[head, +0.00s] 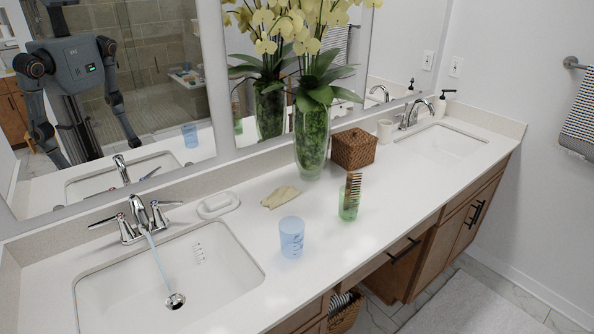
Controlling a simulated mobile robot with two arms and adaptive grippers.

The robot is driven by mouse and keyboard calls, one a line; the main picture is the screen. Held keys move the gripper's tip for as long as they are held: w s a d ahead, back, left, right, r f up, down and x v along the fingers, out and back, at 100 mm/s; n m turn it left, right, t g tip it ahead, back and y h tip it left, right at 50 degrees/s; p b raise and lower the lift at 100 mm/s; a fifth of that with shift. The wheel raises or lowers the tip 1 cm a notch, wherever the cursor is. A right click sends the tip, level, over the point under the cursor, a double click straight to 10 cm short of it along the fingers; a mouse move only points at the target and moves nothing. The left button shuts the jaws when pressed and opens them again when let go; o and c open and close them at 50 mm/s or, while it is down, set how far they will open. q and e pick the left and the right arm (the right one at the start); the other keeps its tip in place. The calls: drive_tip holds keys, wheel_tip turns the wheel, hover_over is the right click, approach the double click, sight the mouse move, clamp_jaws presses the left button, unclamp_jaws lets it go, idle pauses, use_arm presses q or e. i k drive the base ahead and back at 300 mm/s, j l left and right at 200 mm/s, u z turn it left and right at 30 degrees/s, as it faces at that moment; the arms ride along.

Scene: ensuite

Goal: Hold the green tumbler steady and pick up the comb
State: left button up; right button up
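In the head view the green tumbler (347,207) stands upright on the white counter near its front edge, right of the middle. The comb (352,186) stands in the tumbler, its toothed upper part sticking out above the rim. Neither of my grippers is directly in view. My body shows only as a reflection in the left mirror, where both arms hang down and the gripper states cannot be made out.
A blue cup (291,238) stands left of the tumbler. Sinks lie at left (105,289) and right (437,143).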

sight(349, 184)
drive_tip(key=i+l+u, duration=0.1)
drive_tip(key=l+u, duration=0.25)
drive_tip(key=i+l+u, duration=0.1)
drive_tip(key=l+u, duration=0.65)
drive_tip(key=l, duration=0.1)
